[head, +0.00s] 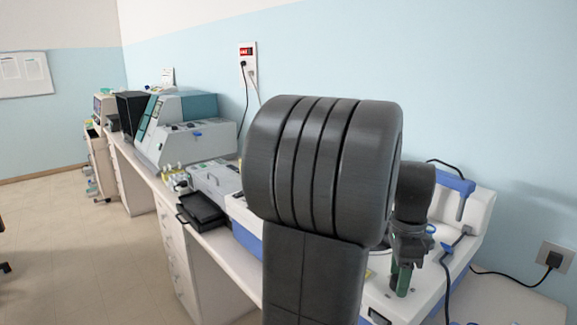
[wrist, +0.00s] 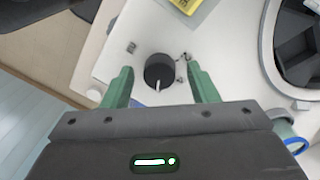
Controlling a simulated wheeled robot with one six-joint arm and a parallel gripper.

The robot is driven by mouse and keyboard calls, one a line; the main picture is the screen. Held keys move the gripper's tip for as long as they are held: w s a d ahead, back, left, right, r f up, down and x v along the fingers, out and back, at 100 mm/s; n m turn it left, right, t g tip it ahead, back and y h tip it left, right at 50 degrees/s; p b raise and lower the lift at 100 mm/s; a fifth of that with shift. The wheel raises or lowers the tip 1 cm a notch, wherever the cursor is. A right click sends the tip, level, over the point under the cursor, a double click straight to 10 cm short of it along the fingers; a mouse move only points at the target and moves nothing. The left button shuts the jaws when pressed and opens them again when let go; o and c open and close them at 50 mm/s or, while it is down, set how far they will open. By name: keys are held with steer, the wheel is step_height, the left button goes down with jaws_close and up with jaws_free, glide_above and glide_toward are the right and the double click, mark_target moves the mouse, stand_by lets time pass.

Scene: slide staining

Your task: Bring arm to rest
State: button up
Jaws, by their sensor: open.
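My gripper (wrist: 162,86) is open in the wrist view, its two green fingers apart. Below and between them is a dark round part (wrist: 158,68) with a pale pin, on a white surface. I cannot tell how far the fingertips are above it. In the head view my gripper (head: 403,279) points down over the white and blue machine (head: 481,212) at the right. My dark arm links fill the middle and hide part of that machine. Nothing shows between the fingers as held.
A long bench carries a grey and teal instrument (head: 192,143), a black tray (head: 202,211) and a grey device (head: 215,180). Cables run from wall sockets (head: 556,257). In the wrist view, a round opening with dark compartments (wrist: 297,50) lies right. The floor (head: 90,240) at left is mostly clear.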

step_height(320, 180, up, 14)
step_height(320, 180, down, 14)
steer(key=shift+f, duration=0.25)
steer(key=shift+n+b, duration=0.35)
steer(key=shift+n, duration=0.15)
steer(key=n+b, duration=0.3)
steer(key=n, duration=0.3)
step_height(320, 180, up, 14)
steer(key=shift+w+a+f+p, duration=0.2)
steer(key=shift+w+f+p, duration=0.05)
steer(key=shift+w+p, duration=0.05)
steer(key=shift+f, duration=0.1)
